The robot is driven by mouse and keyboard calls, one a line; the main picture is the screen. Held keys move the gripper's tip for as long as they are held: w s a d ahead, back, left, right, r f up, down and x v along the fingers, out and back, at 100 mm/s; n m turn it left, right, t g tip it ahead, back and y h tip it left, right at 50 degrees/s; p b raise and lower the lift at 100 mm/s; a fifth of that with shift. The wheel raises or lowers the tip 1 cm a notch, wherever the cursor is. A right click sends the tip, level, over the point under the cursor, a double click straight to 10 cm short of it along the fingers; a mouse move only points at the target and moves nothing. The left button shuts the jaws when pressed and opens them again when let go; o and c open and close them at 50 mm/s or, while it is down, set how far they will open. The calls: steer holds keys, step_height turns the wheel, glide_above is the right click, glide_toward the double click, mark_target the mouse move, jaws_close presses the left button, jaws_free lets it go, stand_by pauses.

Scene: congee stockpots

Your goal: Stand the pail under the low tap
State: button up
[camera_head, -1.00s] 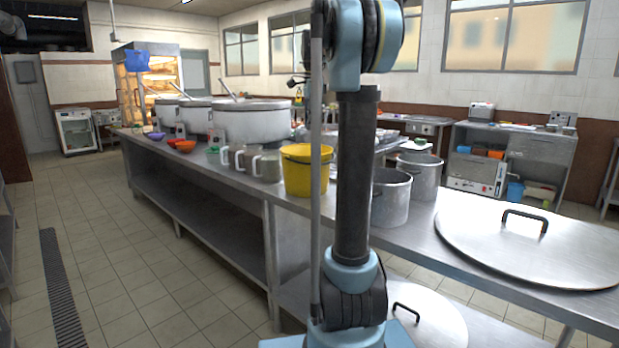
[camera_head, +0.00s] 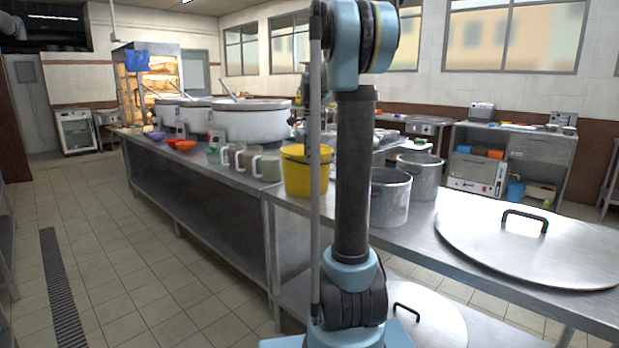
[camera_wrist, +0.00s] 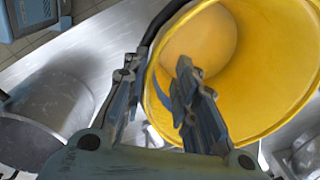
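The yellow pail (camera_head: 297,178) stands upright on the steel counter, partly behind my arm in the head view. In the wrist view, the pail (camera_wrist: 272,48) fills the upper right, its mouth toward the camera and a dark curved handle along its left rim. My gripper (camera_wrist: 157,66) is open at that rim. The right finger is over the pail's mouth and the left finger is outside, with a gap between them. I cannot tell whether either finger touches the pail. In the head view my gripper is mostly hidden. I cannot make out the low tap.
Grey mugs (camera_head: 246,160) stand close left of the pail, and metal pots (camera_head: 390,200) stand to its right. Large stockpots (camera_head: 250,122) and bowls (camera_head: 182,145) are farther along the counter. A large round lid (camera_head: 530,245) lies at the right. The floor at left is clear.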

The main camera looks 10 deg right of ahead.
mark_target(311, 167)
steer(key=shift+a+f, duration=0.1)
steer(key=shift+f, duration=2.15)
jaws_close()
